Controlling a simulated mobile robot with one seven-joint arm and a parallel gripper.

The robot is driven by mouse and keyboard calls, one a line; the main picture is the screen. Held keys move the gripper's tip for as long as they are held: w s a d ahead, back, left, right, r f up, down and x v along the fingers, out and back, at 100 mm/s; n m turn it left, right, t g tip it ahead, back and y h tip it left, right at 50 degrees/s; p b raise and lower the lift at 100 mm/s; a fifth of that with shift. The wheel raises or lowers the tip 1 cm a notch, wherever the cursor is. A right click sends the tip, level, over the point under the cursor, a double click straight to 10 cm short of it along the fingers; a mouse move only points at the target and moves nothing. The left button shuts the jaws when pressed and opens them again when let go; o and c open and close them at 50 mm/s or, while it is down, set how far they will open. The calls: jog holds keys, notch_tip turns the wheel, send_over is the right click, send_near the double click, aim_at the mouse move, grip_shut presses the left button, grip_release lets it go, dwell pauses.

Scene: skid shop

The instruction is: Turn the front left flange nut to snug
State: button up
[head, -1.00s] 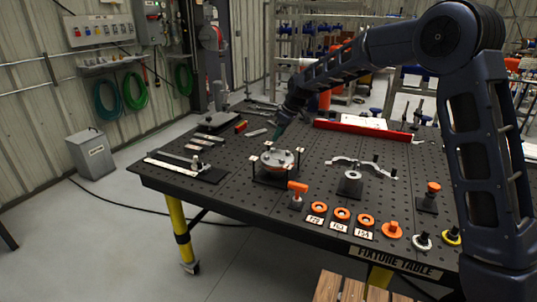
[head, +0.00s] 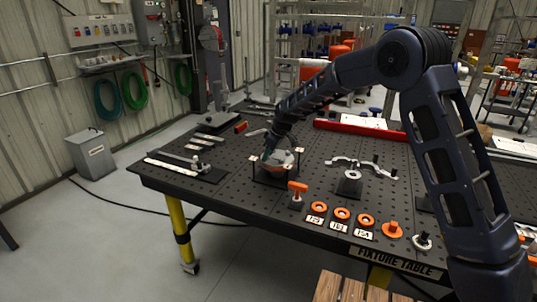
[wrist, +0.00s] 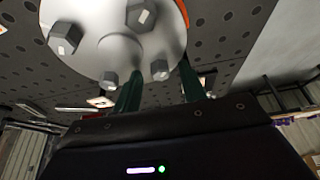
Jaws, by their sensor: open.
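The round flange (head: 284,158), with a grey top and orange edge, sits on a dark stand on the fixture table. My gripper (head: 267,157) is at its left side and hides part of it. In the wrist view the flange (wrist: 98,40) fills the upper left, with several hex nuts. My green fingers (wrist: 160,82) are open and reach to its rim. One nut (wrist: 160,70) shows between them, and another nut (wrist: 108,80) lies just left of the left finger. Contact cannot be told. I cannot tell which nut is the front left one.
An orange T-handled tool (head: 297,190) stands in front of the flange. Orange rings (head: 341,213) with number cards line the front edge. A pronged silver fixture (head: 352,172) stands to the right. A red bar (head: 358,130) lies behind. Bare table (head: 235,190) shows at left front.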

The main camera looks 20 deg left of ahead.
grip_shut()
dwell(0.4)
jog(key=m, duration=0.1)
jog(key=m+t, duration=0.1)
jog(key=m, duration=0.2)
jog(key=shift+s+a+t, duration=0.1)
jog(key=shift+s+t, duration=0.15)
jog(key=shift+t, duration=0.05)
jog(key=m+t+h, duration=0.1)
jog(key=m, duration=0.3)
jog(key=shift+s+a, duration=0.15)
jog(key=m, duration=0.2)
jog(key=m+t+h, duration=0.1)
jog(key=m, duration=0.2)
jog(key=shift+s+a+t, duration=0.1)
jog(key=shift+a+t, duration=0.05)
jog(key=shift+t, duration=0.15)
jog(key=m+h, duration=0.1)
jog(key=m, duration=0.1)
jog(key=m+h, duration=0.1)
jog(key=m, duration=0.1)
jog(key=shift+a+m, duration=0.2)
jog(key=shift+m, duration=0.2)
